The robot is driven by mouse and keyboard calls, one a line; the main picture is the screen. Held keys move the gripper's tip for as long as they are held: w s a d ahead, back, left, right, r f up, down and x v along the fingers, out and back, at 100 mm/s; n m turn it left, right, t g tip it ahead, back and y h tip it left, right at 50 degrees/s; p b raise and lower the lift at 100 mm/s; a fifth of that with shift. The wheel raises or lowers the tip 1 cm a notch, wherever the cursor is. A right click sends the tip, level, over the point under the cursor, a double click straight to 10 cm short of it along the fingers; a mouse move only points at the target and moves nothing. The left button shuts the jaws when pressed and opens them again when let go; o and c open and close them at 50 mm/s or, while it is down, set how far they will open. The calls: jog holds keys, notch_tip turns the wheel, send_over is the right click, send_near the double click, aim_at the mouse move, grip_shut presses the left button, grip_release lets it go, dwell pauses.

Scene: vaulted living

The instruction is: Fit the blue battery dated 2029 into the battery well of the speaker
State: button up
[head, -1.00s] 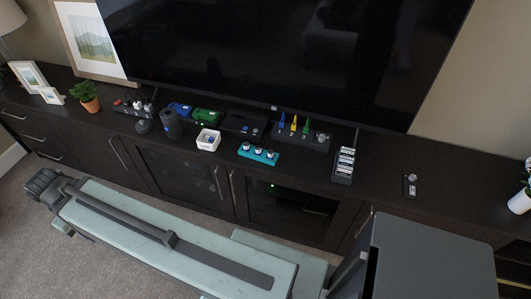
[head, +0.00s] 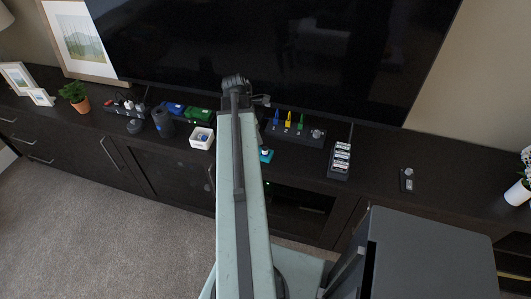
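My arm stretches up the middle of the head view, and my gripper (head: 262,100) is at its far end, over the back of the cabinet before the TV. Its fingers are too small to read as open or shut. A blue block (head: 173,107) lies at the back of the cabinet, left of my gripper. A dark upright cylinder (head: 164,125), possibly the speaker, stands in front of it. A white open box (head: 201,138) with something bluish inside is right of the cylinder. No date is readable, and I cannot tell which blue thing is the battery. No battery well is discernible.
A green block (head: 199,115) is beside the blue one. A rack with coloured upright pieces (head: 301,132), a black unit with pale rows (head: 339,160) and a small dark device (head: 406,181) are to the right. My arm partly hides a teal item (head: 266,156). The TV (head: 300,50) stands behind.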

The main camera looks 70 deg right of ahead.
aim_at(265, 148)
jog(key=b+x, duration=0.5)
jog(key=s+b+x, duration=0.1)
jog(key=b+x, duration=0.2)
jog(key=shift+d+f, duration=0.15)
grip_shut()
